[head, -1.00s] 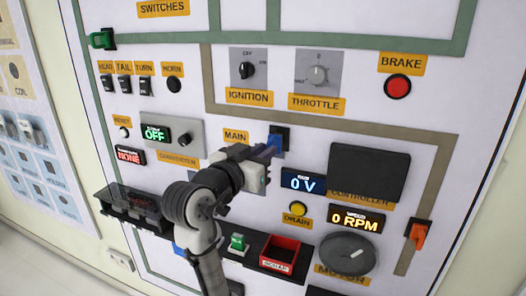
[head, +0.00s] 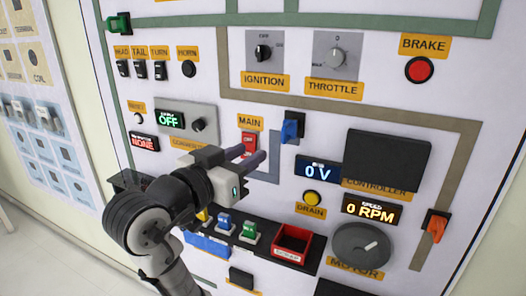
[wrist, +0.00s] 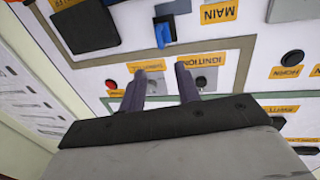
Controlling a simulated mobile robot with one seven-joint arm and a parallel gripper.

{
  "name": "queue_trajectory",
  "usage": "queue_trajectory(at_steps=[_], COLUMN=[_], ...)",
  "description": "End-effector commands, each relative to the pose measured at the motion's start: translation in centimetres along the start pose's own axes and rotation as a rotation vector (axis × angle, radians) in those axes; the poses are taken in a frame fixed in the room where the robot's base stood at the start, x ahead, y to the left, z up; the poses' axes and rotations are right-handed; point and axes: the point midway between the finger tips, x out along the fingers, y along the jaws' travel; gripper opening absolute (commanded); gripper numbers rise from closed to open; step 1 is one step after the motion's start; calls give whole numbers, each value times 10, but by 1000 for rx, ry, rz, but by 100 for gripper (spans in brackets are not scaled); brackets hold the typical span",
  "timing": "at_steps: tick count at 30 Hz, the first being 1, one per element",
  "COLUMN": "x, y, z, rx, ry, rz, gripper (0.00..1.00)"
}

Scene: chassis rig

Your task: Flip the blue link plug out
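The blue link plug (head: 289,131) sits on its dark mount on the panel, right of the red MAIN switch (head: 249,145). It also shows in the wrist view (wrist: 163,33), near the upper middle, beyond the fingers. My gripper (head: 250,157) is to the lower left of the plug in the head view, with its two dark purple fingers pointing toward the right. The fingers are apart with nothing between them. In the wrist view a clear gap shows between the fingers (wrist: 163,78). The fingers do not appear to touch the plug.
An orange plug (head: 436,229) and a green plug (head: 119,23) are on the same panel. Below are a tray with small coloured parts, a red bin (head: 293,241) and the motor disc (head: 362,244). The dark controller box (head: 386,164) stands right of the blue plug.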

Motion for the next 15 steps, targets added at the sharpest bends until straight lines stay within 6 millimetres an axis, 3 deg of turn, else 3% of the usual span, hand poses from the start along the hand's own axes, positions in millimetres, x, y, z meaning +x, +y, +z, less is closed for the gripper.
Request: queue_trajectory(at_steps=[6,15], x=[-28,-32], y=[0,0], z=[1,0], rx=[1,0], ry=[0,-1], rz=[-1,1], gripper=[33,33])
